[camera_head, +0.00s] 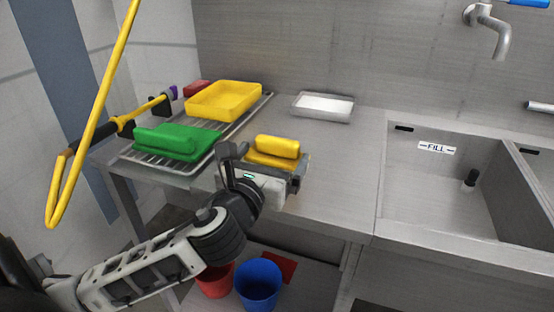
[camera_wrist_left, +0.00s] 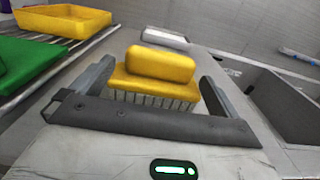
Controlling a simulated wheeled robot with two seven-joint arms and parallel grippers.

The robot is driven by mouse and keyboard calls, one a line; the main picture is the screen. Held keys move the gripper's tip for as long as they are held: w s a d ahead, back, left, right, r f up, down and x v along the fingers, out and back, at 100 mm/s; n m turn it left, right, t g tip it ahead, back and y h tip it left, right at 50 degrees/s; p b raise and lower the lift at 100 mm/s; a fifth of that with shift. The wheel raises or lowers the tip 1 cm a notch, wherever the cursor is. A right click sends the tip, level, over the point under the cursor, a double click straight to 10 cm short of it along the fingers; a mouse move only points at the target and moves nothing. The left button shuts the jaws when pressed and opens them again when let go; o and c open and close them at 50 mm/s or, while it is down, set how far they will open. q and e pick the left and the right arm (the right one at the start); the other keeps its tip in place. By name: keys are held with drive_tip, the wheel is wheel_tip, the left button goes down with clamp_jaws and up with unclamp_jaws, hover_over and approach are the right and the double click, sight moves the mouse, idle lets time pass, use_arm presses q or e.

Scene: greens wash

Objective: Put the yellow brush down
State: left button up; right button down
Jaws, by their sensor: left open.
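The yellow brush (camera_head: 277,147) is on the steel counter, just beyond my left gripper in the head view. It also shows in the left wrist view (camera_wrist_left: 158,66), upright with its handle on top and pale bristles below. My left gripper (camera_head: 279,168) is open, with one finger on each side of the brush (camera_wrist_left: 155,90). I cannot tell whether the fingers touch it. The bristle ends are partly hidden behind my gripper. My right gripper is not in view.
A metal tray (camera_head: 323,107) stands at the back. The sink (camera_head: 440,190) is at right. Red (camera_head: 215,281) and blue (camera_head: 257,284) buckets stand below. A yellow hose (camera_head: 98,120) hangs at left.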

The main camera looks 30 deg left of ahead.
sight(280, 137)
use_arm(q)
drive_tip(key=shift+r+x, duration=0.2)
drive_tip(key=shift+x, duration=2.55)
drive_tip(key=c, duration=1.1)
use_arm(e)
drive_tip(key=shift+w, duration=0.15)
use_arm(q)
drive_tip(key=shift+o, duration=0.2)
